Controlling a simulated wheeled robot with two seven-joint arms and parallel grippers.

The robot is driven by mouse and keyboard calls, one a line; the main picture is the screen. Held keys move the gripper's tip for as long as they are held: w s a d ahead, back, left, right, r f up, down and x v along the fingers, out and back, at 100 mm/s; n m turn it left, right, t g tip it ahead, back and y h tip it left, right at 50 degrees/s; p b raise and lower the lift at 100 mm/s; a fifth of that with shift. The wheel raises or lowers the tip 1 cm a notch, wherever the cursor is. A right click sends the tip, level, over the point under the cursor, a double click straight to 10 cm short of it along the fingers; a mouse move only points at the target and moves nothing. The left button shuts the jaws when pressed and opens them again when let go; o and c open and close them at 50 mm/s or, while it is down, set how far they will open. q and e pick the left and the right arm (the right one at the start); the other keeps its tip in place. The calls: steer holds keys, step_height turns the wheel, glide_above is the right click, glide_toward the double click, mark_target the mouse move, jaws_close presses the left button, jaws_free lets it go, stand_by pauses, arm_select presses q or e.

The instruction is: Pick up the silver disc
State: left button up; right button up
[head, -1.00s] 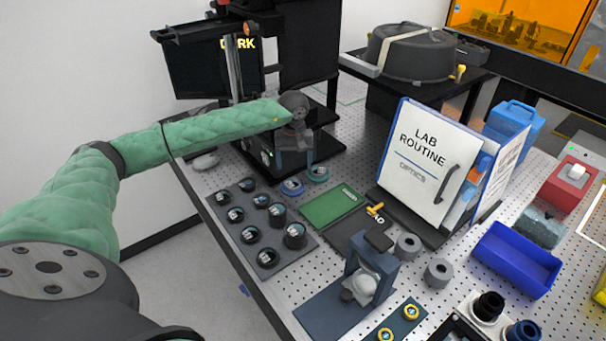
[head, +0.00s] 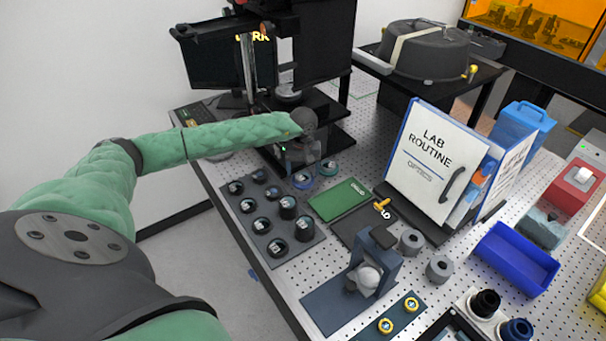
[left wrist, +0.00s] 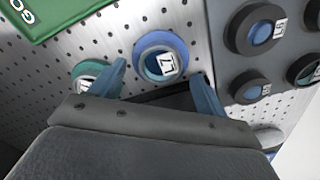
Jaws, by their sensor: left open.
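My left gripper (head: 302,158) hangs above the perforated table, near the dark instrument stand. In the left wrist view its two blue-grey fingers (left wrist: 162,88) are apart, with nothing held between them. A blue ring holder with a labelled round piece (left wrist: 160,62) lies just beyond the fingers; it also shows in the head view (head: 303,180). A teal ring holder (left wrist: 88,72) is partly hidden by one finger. A round silvery piece (head: 288,93) shows behind my forearm on the stand; I cannot tell whether it is the silver disc. My right gripper is out of view.
A grey tray (head: 240,222) of several black-ringed discs lies left of a green board (head: 338,199). A lab binder (head: 437,160), a blue bin (head: 513,258) and a grey fixture (head: 375,268) stand to the right. The monitor (head: 212,62) is behind.

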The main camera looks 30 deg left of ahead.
arm_select(q)
steer(key=shift+f, duration=0.85)
steer(key=c, duration=1.1)
steer(key=shift+r, duration=0.1)
